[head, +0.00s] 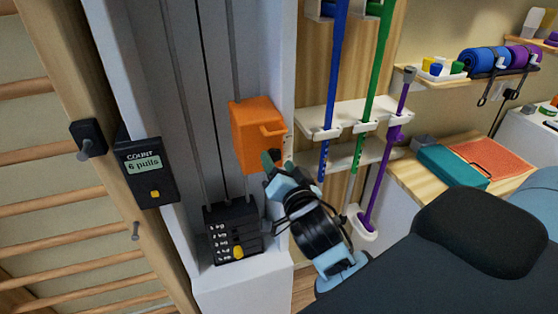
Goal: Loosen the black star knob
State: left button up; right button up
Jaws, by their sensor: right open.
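My right gripper (271,164) is at the lower right edge of the orange block (256,138) on the grey rail column. Its fingertips are small and dark here, and they overlap the block's lower edge. I see nothing held between them. I cannot make out a star shape on any black part. A black fitting (88,138) sits on the wooden post at the left, apart from the gripper, and I cannot tell whether it is a knob. Any knob by the orange block is hidden by my gripper. My left gripper is not in view.
A black weight stack (222,235) with a yellow pin (238,252) stands below the orange block. A counter box (146,172) reading "6 pulls" hangs left. Blue, green and purple bars hang on a white rack (312,118) to the right. A dark padded seat (480,235) fills the lower right.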

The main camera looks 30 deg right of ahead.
jog(key=shift+x, duration=0.95)
jog(key=c, duration=1)
jog(key=shift+o, duration=0.2)
